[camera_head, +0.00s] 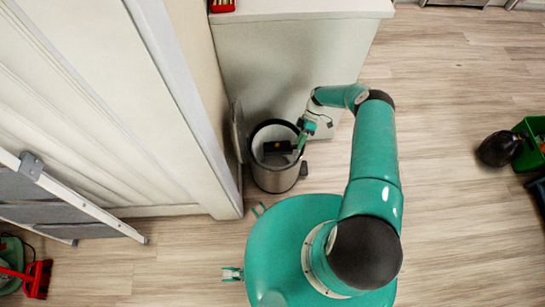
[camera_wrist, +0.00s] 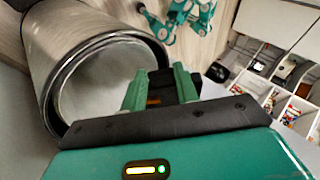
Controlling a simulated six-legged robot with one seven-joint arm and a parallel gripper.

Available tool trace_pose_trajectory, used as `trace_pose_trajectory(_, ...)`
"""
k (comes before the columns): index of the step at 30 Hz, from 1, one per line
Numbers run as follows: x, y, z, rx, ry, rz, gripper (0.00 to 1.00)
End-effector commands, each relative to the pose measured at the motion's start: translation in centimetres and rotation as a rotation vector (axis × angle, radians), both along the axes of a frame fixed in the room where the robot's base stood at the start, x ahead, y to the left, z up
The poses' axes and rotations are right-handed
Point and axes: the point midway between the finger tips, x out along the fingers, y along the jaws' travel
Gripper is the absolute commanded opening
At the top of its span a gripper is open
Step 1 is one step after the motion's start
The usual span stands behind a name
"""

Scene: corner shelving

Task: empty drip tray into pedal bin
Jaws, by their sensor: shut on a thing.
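The pedal bin (camera_head: 275,180) is a round metal bin with a dark rim and pale inside. It stands on the floor by the white cabinet, and its lid (camera_head: 238,130) is raised on the left. My gripper (camera_head: 300,140) is at the bin's right rim, shut on a small black tray (camera_head: 276,147), which lies over the bin's opening. An orange-brown spot shows on it. In the wrist view, my green fingers (camera_wrist: 160,92) hold the black tray (camera_wrist: 164,84) beside the bin's mouth (camera_wrist: 95,80). I cannot tell what is in the tray or how far it is tilted.
The white cabinet (camera_head: 290,70) stands behind the bin, and a pale panelled door or wall (camera_head: 110,110) is to the left. A folding ladder (camera_head: 60,200) and red brush (camera_head: 38,278) are at left. A black bag (camera_head: 497,148) and green crate (camera_head: 530,150) are far right. Floor between is clear.

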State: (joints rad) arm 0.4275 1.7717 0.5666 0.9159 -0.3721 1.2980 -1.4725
Motion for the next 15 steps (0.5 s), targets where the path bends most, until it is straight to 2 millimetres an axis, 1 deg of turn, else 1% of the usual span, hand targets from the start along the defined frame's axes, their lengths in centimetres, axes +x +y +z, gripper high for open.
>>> trace_pose_trajectory(1,0.0,0.0,0.4,0.000,0.001,0.000,0.03)
trace_pose_trajectory(2,-0.1,0.0,0.4,0.001,0.001,0.000,0.03)
trace_pose_trajectory(9,-0.1,0.1,-2.4,-0.001,0.000,-0.001,0.03)
trace_pose_trajectory(15,-0.1,0.0,-2.5,0.001,0.000,-0.001,0.03)
